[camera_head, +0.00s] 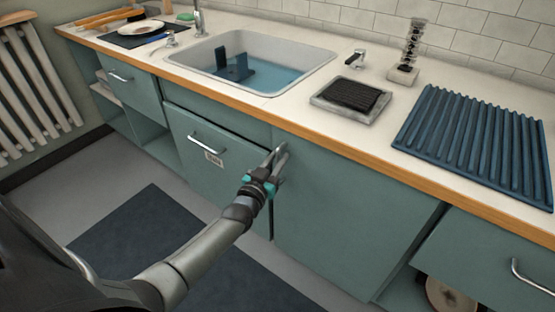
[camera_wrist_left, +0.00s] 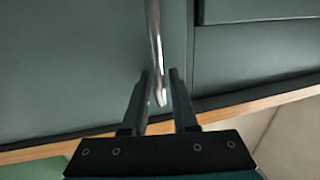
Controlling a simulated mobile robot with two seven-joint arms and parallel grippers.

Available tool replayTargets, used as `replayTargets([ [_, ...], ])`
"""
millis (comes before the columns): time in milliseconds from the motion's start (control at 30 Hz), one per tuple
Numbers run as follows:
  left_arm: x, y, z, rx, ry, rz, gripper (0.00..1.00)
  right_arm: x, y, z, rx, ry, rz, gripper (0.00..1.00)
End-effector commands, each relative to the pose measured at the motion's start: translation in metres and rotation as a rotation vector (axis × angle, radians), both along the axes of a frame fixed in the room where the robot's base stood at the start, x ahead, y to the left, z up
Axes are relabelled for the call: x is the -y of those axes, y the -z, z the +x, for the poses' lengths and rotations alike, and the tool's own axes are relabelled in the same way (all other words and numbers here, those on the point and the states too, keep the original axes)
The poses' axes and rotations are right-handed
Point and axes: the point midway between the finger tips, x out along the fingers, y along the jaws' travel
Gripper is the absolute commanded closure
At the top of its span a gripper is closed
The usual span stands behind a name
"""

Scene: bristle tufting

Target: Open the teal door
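The teal door (camera_head: 350,215) is the wide cabinet front below the counter, right of the sink. It looks flush with the cabinet. Its metal handle (camera_head: 281,157) is near the door's upper left edge, partly hidden by my left gripper (camera_head: 276,160). In the left wrist view the handle (camera_wrist_left: 154,40) runs down between the two dark fingers of my left gripper (camera_wrist_left: 161,72). The fingers are apart, one on each side of the handle, with a narrow gap visible. My right gripper is in neither view.
The counter's wooden edge (camera_head: 350,150) runs above. A dark mat (camera_head: 150,235) lies on the floor. A drawer front (camera_head: 490,255) is at the right.

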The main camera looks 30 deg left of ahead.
Motion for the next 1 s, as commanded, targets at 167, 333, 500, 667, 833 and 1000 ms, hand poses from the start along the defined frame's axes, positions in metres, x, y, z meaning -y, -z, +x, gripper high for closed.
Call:
replayTargets([
  [167,-0.0001,-0.0001,-0.0001,0.000,0.000,0.001,0.80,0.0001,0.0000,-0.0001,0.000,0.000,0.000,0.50],
  [333,-0.0001,0.0000,-0.0003,0.000,0.000,0.001,0.99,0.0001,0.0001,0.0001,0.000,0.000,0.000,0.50],
  [500,-0.0001,0.0000,-0.0004,0.000,0.000,0.001,1.00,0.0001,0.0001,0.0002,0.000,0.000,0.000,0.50],
  [667,-0.0001,0.0001,-0.0004,0.000,0.000,0.001,1.00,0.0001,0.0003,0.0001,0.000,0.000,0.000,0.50],
  [833,0.0001,0.0001,-0.0005,0.000,0.000,0.001,1.00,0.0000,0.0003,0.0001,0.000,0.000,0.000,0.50],
  [1000,0.0001,0.0002,-0.0005,0.000,0.000,0.001,1.00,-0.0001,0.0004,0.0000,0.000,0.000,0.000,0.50],
])
